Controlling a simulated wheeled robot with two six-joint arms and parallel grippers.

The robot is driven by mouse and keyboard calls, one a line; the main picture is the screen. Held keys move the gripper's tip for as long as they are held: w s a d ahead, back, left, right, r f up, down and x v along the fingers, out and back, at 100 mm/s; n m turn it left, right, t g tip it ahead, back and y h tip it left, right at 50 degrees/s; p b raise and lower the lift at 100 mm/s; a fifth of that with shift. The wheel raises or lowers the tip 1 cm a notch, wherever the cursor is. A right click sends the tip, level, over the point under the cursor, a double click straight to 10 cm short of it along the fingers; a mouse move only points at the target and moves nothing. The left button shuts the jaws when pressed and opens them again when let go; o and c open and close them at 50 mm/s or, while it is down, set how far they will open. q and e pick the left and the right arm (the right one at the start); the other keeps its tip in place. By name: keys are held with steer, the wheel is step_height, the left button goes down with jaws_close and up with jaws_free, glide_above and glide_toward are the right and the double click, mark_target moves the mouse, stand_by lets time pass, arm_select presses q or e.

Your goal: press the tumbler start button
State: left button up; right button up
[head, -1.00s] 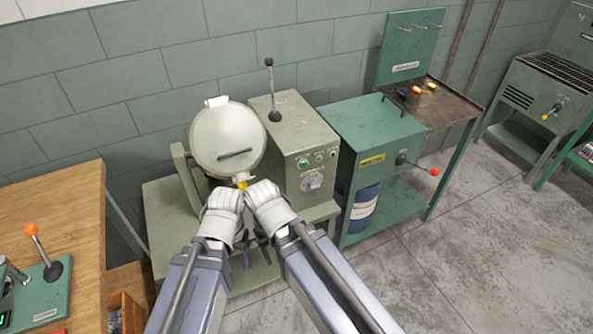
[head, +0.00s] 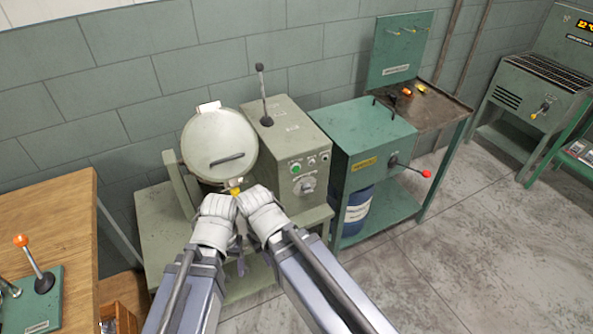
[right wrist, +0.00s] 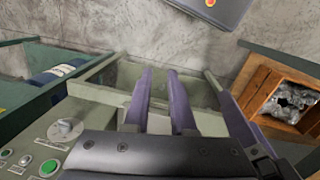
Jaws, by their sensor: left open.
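The tumbler (head: 218,145) is a pale round drum with a dark handle on its lid, left of a grey-green control box (head: 310,135). The box front carries a green button (head: 296,167), smaller buttons and a round knob. The green button also shows at the lower left of the right wrist view (right wrist: 48,168). My left gripper (head: 241,264) is open below its wrist, in front of the tumbler stand, partly hidden by the arms. My right gripper (right wrist: 160,75) points down with a gap between its fingers and nothing between them. Both are apart from the green button.
A black-knobbed lever (head: 263,85) stands on the control box. A teal machine (head: 365,140) with a red-knobbed lever stands to the right. A wooden bench (head: 60,215) is at the left. A wooden crate (right wrist: 272,97) is at the right wrist view's right. Floor is clear at front right.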

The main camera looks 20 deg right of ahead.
jaws_close()
stand_by(1.1)
